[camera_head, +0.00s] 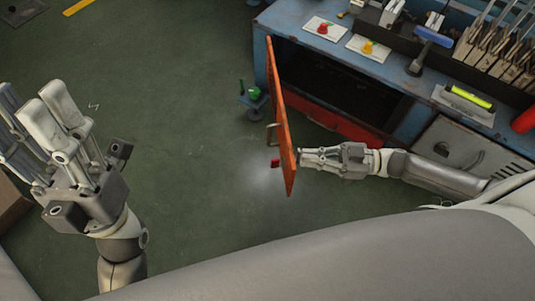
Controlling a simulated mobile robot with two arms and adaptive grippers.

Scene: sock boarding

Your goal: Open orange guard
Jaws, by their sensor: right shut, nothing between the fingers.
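The orange guard (280,112) is a thin panel at the left end of the blue workbench. It stands swung out from the bench front, seen nearly edge-on, with a handle (271,133) on its left face. The dark opening behind it is exposed. My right gripper (305,157) is shut and empty on the panel's right, inner side, near its free end. Its fingertips are at or very close to the panel; contact is not certain. My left gripper (30,95) is open and empty at the left, far from the guard.
The blue workbench (400,62) carries red and yellow buttons (368,47), a blue-handled tool (433,37) and a rack of tools. A small green item (254,93) stands left of the guard. The green floor (180,110) between my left gripper and the guard is clear.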

